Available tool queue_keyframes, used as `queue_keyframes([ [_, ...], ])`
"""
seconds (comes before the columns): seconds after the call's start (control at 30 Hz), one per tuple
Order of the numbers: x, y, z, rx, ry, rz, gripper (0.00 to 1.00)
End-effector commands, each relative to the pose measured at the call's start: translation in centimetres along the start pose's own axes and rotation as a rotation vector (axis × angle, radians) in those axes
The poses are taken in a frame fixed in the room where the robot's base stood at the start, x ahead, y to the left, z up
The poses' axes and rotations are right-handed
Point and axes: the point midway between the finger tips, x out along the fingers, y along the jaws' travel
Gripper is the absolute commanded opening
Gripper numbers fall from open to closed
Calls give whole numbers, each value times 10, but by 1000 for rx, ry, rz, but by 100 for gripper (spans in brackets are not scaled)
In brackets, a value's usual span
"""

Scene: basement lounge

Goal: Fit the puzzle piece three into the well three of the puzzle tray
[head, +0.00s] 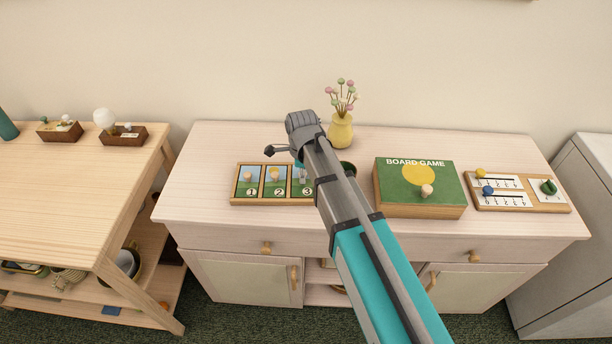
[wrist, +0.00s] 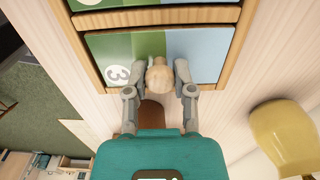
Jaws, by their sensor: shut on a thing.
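The puzzle tray (head: 262,203) is a wooden frame on the pale cabinet top, with pieces one (head: 248,181) and two (head: 275,181) in its left and middle wells. Puzzle piece three (wrist: 207,57), a green and blue panel marked 3, lies within the outline of well three, at the tray's end. Its edges look in line with the frame (wrist: 232,45); I cannot tell whether it sits fully down. My gripper (wrist: 159,76) is shut on the piece's round wooden knob (wrist: 159,75). In the head view my arm hides part of the tray's right end.
A yellow vase (head: 341,131) with flowers stands behind the tray, near my wrist. A green board game box (head: 396,187) and a wooden scoring board (head: 519,206) lie to the right.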

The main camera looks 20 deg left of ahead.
Motion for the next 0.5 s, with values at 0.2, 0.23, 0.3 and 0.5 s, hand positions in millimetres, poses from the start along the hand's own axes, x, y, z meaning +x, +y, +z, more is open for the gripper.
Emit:
queue_keyframes([
  [0.2,3,0,0,0,0,0,0],
  [0.23,4,0,0,0,0,0,0],
  [0.3,3,0,0,0,0,0,44],
  [0.5,3,0,0,0,0,0,67],
])
